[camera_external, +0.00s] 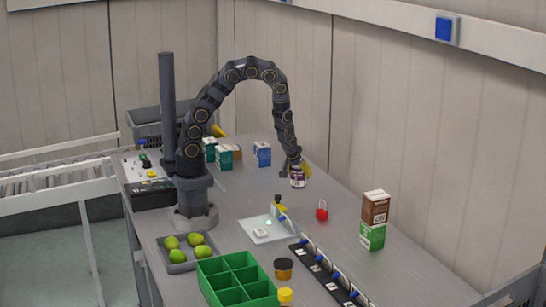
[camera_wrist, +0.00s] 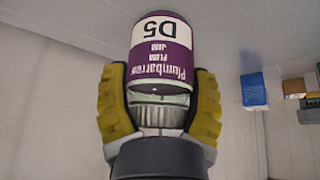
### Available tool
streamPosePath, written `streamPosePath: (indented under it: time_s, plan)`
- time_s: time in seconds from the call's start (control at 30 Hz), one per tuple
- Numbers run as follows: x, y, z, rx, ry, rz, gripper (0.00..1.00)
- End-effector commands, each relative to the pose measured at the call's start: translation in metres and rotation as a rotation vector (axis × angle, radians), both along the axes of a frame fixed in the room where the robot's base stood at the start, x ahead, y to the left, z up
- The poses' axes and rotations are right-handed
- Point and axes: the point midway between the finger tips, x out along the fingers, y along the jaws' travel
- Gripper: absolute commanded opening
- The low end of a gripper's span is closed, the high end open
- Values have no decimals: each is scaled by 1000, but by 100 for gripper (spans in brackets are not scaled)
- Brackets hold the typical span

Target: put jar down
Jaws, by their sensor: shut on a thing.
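The jar (camera_external: 297,178) has a purple and white label. In the wrist view the jar (camera_wrist: 162,45) shows the label text "D5" and "Plumbarrow Plum Jam", upside down in the picture. My gripper (camera_external: 297,168) is shut on it, with a yellow-padded finger on each side; in the wrist view the gripper (camera_wrist: 160,105) holds the jar between both pads. In the external view the jar is at the far right part of the table, below my gripper. I cannot tell whether its base touches the table (camera_external: 330,190).
A red padlock (camera_external: 321,212) and stacked brown and green boxes (camera_external: 374,220) stand nearer on the right. A blue box (camera_external: 262,154) and teal boxes (camera_external: 224,157) stand at the back. A green divided tray (camera_external: 236,280) is in front. The table around the jar is clear.

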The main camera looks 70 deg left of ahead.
Motion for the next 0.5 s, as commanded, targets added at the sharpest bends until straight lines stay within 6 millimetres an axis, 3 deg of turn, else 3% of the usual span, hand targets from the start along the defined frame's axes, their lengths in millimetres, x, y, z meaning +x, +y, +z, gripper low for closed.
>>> streamPosePath:
  time_s: [0.37, 0.5]
  plan:
    - [1, 0, -38, 0, -3, -1, 30]
    - [2, 0, -41, 1, -6, -2, 30]
